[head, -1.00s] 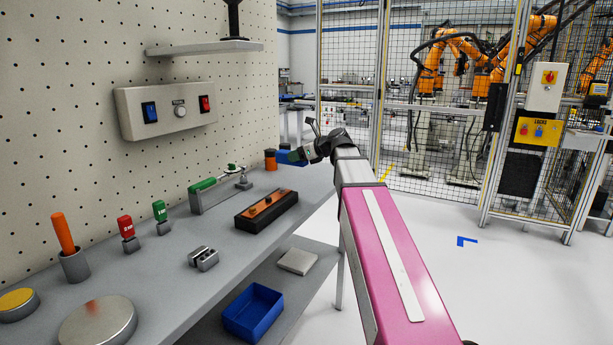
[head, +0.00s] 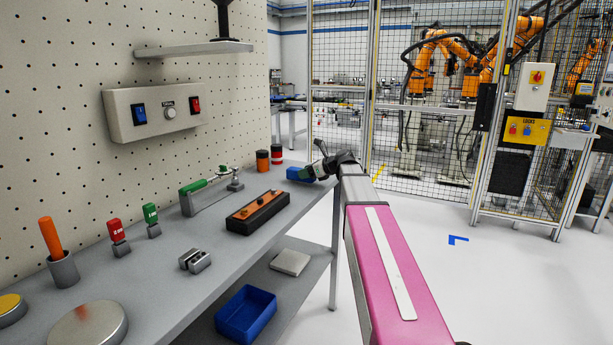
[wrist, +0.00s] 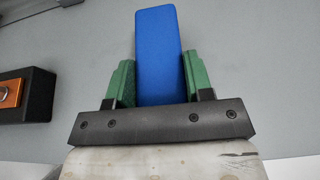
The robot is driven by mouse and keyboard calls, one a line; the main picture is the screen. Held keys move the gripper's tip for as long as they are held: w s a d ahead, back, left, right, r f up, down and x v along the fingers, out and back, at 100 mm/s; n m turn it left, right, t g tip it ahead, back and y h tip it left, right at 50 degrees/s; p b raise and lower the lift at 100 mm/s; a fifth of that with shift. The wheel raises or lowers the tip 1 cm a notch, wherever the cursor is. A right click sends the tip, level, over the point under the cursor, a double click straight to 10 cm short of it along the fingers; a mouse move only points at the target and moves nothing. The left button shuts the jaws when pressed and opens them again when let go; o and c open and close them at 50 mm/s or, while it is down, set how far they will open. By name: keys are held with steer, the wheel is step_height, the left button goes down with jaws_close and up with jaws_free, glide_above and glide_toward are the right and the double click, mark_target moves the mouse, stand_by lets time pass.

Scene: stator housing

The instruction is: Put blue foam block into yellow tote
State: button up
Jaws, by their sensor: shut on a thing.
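The blue foam block (wrist: 159,55) stands out between the two green fingers of my gripper (wrist: 158,85) in the wrist view. My gripper is shut on it. In the head view the blue foam block (head: 298,174) shows at the far right end of the grey bench, with my gripper (head: 311,173) at its right side. I cannot tell whether the block touches the bench top. No yellow tote is in view.
An orange-and-black fixture (head: 258,212) lies on the grey bench (head: 215,250), left of my gripper. Orange (head: 262,160) and red (head: 276,154) cylinders stand beyond the block. A blue bin (head: 246,313) sits on the lower shelf. The floor to the right is open before the mesh fence.

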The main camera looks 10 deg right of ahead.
steer(key=shift+f, duration=0.55)
steer(key=o, duration=0.9)
steer(key=shift+f, duration=0.1)
